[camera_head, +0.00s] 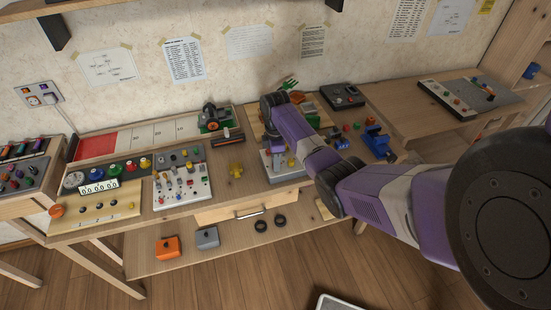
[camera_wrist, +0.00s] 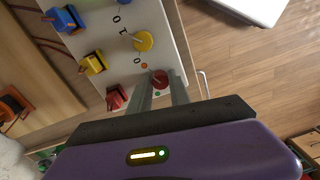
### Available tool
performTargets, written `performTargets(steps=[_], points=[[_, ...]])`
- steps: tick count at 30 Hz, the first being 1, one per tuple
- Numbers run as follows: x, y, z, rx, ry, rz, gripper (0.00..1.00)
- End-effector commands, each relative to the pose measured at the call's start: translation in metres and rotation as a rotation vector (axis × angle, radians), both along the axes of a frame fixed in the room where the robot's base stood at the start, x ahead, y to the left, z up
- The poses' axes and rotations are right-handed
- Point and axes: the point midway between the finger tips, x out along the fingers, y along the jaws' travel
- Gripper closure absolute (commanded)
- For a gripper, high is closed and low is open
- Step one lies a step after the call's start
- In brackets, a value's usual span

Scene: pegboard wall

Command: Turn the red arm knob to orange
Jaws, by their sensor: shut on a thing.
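The red arm knob (camera_wrist: 160,78) sits on a pale panel (camera_wrist: 118,45) in the wrist view. My gripper (camera_wrist: 162,82) has its two grey fingers on either side of the knob, shut on it. A small orange mark (camera_wrist: 144,65) lies on the panel just up and left of the knob. A green mark (camera_wrist: 157,94) lies just below it, between the fingers. The fingers partly cover the knob, and I cannot tell which way its arm points. In the head view my arm reaches over the bench and hides most of this spot.
On the same panel are a yellow knob (camera_wrist: 143,41), a blue block (camera_wrist: 65,19), a yellow block (camera_wrist: 92,64) and a red block (camera_wrist: 116,97). In the head view, a switch panel (camera_head: 182,180) stands to the left and a black box (camera_head: 343,97) behind.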

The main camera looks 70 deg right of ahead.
Motion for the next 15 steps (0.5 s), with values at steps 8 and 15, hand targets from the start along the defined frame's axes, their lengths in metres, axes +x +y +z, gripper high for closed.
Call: performTargets(steps=[8, 15], points=[[0.0079, -0.0055, 0.0074, -0.018, -0.023, -0.098, 1.0], [0.007, -0.0064, 0.0068, -0.02, -0.022, -0.124, 1.0]])
